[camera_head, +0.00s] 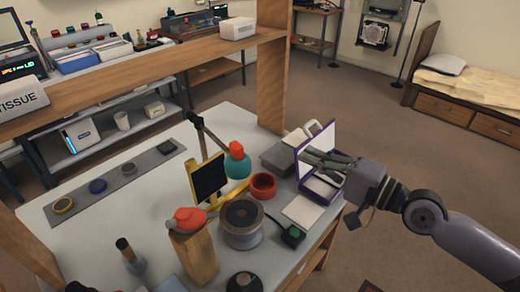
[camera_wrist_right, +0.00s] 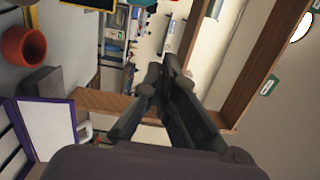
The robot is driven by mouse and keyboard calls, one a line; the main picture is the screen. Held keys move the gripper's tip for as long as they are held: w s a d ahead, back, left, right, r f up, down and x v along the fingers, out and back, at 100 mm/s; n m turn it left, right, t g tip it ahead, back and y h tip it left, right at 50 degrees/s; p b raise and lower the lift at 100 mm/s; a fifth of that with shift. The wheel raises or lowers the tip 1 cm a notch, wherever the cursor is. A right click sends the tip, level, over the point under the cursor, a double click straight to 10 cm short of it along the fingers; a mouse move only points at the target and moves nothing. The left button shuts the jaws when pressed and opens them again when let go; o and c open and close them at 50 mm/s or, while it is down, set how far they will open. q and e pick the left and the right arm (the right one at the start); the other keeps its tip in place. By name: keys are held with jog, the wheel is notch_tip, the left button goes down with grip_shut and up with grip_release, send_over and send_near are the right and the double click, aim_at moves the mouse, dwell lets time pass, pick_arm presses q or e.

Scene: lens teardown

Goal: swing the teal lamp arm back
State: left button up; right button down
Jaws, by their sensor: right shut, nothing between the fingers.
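The teal lamp (camera_head: 237,165) stands near the back of the worktable, its rounded teal head topped by an orange-red cap. A thin dark jointed arm (camera_head: 204,134) rises to the left of the head and bends down toward it. The lamp's base is hidden behind a yellow-framed black panel. My right gripper (camera_head: 322,160) is shut and empty, right of the lamp and clearly apart from it, in front of a purple-edged open case (camera_head: 316,147). Its closed fingers (camera_wrist_right: 166,68) also show in the right wrist view. My left gripper is out of view.
An orange-red item lies on a wooden block (camera_head: 194,254). A wooden post (camera_head: 272,80) and shelf stand behind.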

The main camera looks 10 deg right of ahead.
jog(key=w+a+p, duration=0.6)
jog(key=a+p, duration=0.2)
jog(key=a, duration=0.1)
jog(key=shift+w+a, duration=0.15)
jog(key=shift+a, duration=0.25)
jog(key=shift+f, duration=0.1)
dwell(0.4)
